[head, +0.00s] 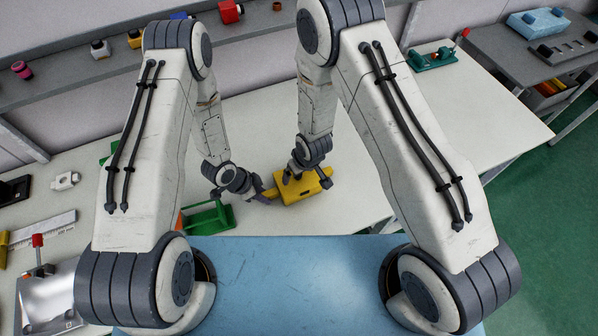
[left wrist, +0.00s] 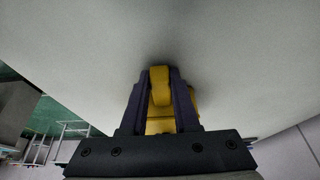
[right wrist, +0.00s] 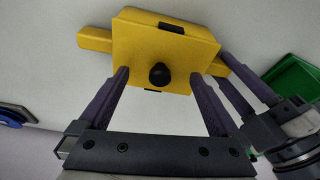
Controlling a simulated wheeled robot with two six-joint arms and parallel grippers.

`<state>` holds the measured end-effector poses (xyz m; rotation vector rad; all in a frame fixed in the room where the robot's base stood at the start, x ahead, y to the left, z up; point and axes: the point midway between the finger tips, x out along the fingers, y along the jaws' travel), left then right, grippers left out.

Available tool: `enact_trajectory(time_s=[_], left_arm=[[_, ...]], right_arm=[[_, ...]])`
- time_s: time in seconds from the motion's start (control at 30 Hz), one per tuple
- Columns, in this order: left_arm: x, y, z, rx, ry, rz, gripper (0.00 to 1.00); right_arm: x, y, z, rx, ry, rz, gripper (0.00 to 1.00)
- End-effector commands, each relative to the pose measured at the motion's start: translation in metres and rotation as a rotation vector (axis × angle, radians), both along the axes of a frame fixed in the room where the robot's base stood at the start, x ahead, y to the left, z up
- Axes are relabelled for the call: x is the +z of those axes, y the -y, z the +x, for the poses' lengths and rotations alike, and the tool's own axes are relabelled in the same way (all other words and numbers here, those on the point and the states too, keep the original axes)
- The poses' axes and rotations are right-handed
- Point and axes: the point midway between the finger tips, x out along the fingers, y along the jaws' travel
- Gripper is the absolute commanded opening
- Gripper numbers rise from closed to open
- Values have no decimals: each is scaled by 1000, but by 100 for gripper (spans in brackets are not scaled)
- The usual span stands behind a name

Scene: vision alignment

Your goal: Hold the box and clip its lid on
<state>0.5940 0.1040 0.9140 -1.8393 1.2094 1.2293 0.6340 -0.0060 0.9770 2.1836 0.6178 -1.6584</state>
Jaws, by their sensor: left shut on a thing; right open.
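A yellow box (head: 300,188) stands on the white table, with a tab at each end. In the right wrist view its top (right wrist: 135,45), which looks like the lid, carries a black knob (right wrist: 160,75) and dark clips at two opposite edges. I cannot tell whether the lid is fully seated. My left gripper (head: 265,194) is shut on the box's left tab; the tab shows between its fingers in the left wrist view (left wrist: 160,88). My right gripper (right wrist: 160,78) is open over the top, its fingers apart on either side of the knob, not touching it.
A green open tray (head: 208,217) stands close to the left of the box, near my left gripper. A teal fixture (head: 433,60) stands at the back right. A shelf (head: 110,68) with small coloured parts runs along the back. The table right of the box is clear.

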Motion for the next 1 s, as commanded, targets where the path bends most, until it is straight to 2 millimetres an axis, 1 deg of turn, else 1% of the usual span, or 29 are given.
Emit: enact_trajectory(time_s=[0.17,0.53,0.83,1.0], left_arm=[[0,0,0,0,0,0,0],[0,0,0,0,0,0,0],[0,0,0,-1,0,0,0],[0,0,0,-1,0,0,0]], right_arm=[[-1,0,0,0,0,0,98],[-11,0,0,0,-1,-1,98],[-10,0,0,0,0,0,98],[-1,0,1,-1,1,1,98]])
